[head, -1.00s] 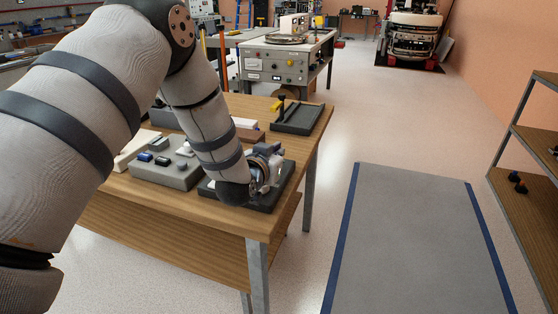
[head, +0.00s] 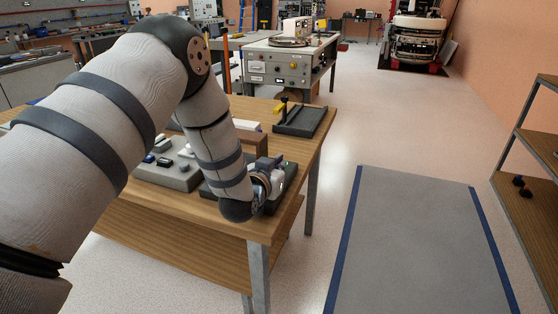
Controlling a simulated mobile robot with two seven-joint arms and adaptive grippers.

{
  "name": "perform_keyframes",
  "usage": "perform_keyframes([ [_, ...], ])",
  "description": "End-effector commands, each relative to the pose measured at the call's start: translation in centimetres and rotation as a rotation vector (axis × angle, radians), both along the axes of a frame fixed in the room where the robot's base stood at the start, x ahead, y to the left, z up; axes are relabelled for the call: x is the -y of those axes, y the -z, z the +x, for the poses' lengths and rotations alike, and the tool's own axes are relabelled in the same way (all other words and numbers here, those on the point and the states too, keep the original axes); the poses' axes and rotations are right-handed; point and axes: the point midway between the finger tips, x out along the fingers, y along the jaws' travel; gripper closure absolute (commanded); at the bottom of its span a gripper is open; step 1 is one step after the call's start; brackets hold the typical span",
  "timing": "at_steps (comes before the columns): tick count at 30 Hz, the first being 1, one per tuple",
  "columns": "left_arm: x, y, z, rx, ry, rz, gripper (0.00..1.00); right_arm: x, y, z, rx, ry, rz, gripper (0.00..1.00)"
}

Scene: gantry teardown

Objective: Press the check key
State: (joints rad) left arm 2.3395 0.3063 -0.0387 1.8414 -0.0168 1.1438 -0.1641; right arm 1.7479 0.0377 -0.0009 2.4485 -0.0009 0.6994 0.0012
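My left arm reaches over the wooden table (head: 215,216) from the left. Its wrist is bent down at the table's near right part, and the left gripper (head: 271,178) is at a dark fixture (head: 288,181). A small green light shows there. The wrist hides most of the fingers, so I cannot tell whether they are open or shut, or touching anything. A grey block (head: 179,179) with several small dark, blue and grey keys lies left of the wrist, partly behind the forearm. I cannot tell which key is the check key. My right gripper is not in view.
A dark tray (head: 303,122) with an upright black handle stands at the table's far right corner. A brown block (head: 250,139) lies behind the wrist. A grey floor mat (head: 415,235) and a shelf (head: 528,185) are on the right. The floor between is clear.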

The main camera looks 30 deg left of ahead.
Motion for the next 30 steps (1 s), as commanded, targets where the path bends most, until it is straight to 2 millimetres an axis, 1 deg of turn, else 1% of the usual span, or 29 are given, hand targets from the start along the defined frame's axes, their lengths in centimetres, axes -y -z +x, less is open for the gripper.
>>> perform_keyframes([
  [1, 0.0, 0.8, -0.3, -0.021, 0.0, -0.004, 1.0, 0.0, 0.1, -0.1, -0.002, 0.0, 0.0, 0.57],
  [2, 0.0, 0.7, -0.3, -0.021, 0.0, -0.004, 1.0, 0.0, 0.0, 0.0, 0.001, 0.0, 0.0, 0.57],
  [4, 0.0, -0.2, -0.3, -0.017, 0.0, -0.004, 1.0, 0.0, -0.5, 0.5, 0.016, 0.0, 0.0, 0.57],
  [5, 0.0, -0.9, -0.3, -0.013, 0.0, -0.003, 1.0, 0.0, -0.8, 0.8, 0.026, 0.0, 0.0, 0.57],
  [8, -0.1, -3.8, -0.1, 0.004, 0.001, -0.001, 1.0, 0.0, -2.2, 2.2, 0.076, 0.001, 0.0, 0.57],
  [9, -0.1, -5.2, -0.1, 0.013, 0.001, 0.0, 1.0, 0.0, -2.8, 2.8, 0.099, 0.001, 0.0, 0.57],
  [10, 0.0, -5.6, -0.4, 0.012, 0.001, 0.0, 1.0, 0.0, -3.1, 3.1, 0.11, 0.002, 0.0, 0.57],
  [11, 0.2, -5.3, -1.3, 0.004, 0.002, -0.001, 1.0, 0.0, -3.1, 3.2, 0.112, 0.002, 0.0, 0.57],
  [15, 1.1, -5.9, -4.6, 0.003, 0.002, -0.002, 1.0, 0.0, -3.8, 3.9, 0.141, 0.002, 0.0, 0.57],
  [18, 1.6, -6.3, -6.6, 0.004, 0.002, -0.001, 1.0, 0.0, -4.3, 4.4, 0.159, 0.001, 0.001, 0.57],
  [21, 1.9, -6.5, -8.1, 0.002, 0.001, 0.0, 1.0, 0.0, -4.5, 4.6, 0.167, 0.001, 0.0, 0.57],
  [25, 2.2, -6.6, -9.1, 0.001, 0.001, 0.001, 1.0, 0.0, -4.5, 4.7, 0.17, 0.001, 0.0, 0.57],
  [30, 2.3, -6.6, -9.4, 0.0, 0.0, 0.001, 1.0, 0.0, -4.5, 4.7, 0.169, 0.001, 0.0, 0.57],
])
